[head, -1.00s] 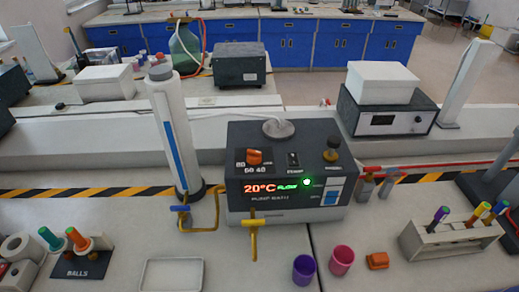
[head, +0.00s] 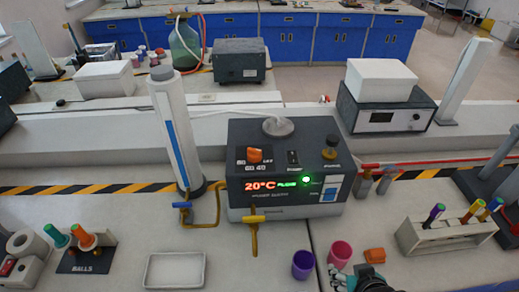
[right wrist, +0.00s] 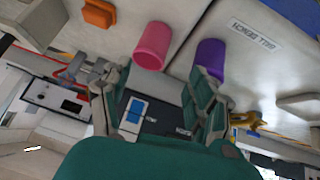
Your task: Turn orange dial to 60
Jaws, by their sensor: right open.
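The orange dial (head: 254,156) sits on the upper left of the dark pump bath's (head: 290,160) sloped front, above the numbers 60 and 40. The red display reads 20°C with green FLOW text and a lit green lamp beside it. My right gripper (head: 350,272) shows at the bottom edge of the head view, in front of the bath and low, near the pink cup. In the right wrist view my right gripper (right wrist: 165,95) is open and empty, with the bath's blue and white panel between and beyond its fingers. The dial is hidden there. My left gripper is out of view.
A purple cup (head: 303,265), a pink cup (head: 340,253) and an orange block (head: 374,256) stand in front of the bath. A yellow-handled tap (head: 254,222) sticks out from its front. A tube rack (head: 448,233) is at right, an empty white tray (head: 175,269) at left.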

